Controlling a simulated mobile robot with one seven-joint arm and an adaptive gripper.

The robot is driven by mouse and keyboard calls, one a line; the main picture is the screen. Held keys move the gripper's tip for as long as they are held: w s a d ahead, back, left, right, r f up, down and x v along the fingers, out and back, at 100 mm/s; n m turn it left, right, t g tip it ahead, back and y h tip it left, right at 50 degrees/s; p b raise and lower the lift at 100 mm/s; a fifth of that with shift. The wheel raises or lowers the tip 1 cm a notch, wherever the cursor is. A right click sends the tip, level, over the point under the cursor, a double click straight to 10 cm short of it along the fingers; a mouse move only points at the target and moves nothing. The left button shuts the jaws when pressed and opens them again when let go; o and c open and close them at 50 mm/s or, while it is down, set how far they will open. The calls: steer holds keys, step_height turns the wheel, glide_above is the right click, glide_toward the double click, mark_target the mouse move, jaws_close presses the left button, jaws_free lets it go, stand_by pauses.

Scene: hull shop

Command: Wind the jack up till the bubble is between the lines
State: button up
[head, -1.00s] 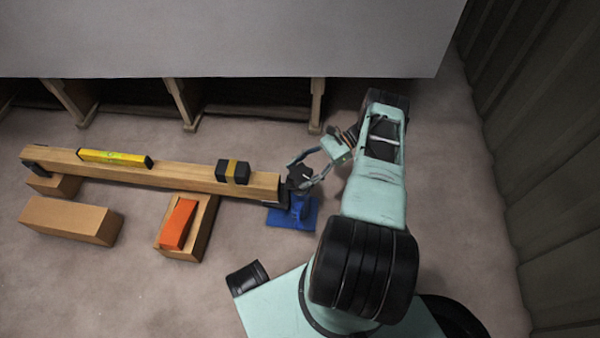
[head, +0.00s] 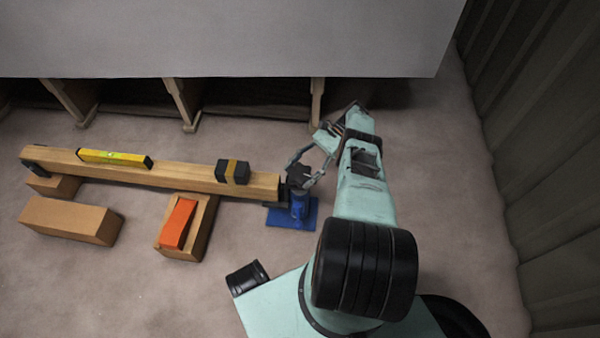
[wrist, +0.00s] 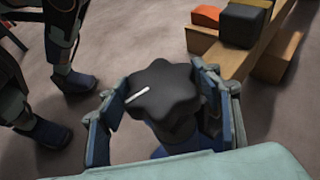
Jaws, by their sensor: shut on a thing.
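The blue jack (head: 302,213) stands on the floor at the right end of a long wooden beam (head: 190,178). Its black lobed knob, marked with a white line, fills the middle of the wrist view (wrist: 168,92). My gripper (head: 306,172) is shut on the knob, one finger on each side; it also shows in the wrist view (wrist: 165,110). A yellow level (head: 113,157) lies on the beam's left part. Its bubble is too small to read.
A black block with a yellow band (head: 232,171) sits on the beam. An orange wedge (head: 178,223) lies on a wooden block (head: 200,235) in front of it, and another wooden block (head: 70,219) lies left. A grey hull (head: 220,40) overhangs behind.

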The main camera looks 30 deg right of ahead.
stand_by(0.6)
steer(key=o, duration=0.9)
steer(key=shift+s, duration=0.1)
steer(key=shift+w+m+t, duration=0.25)
steer(key=shift+m+t, duration=0.05)
steer(key=shift+t, duration=0.1)
steer(key=shift+s+m+t+y, duration=0.2)
steer(key=shift+m+t+y, duration=0.1)
steer(key=shift+m+t, duration=0.55)
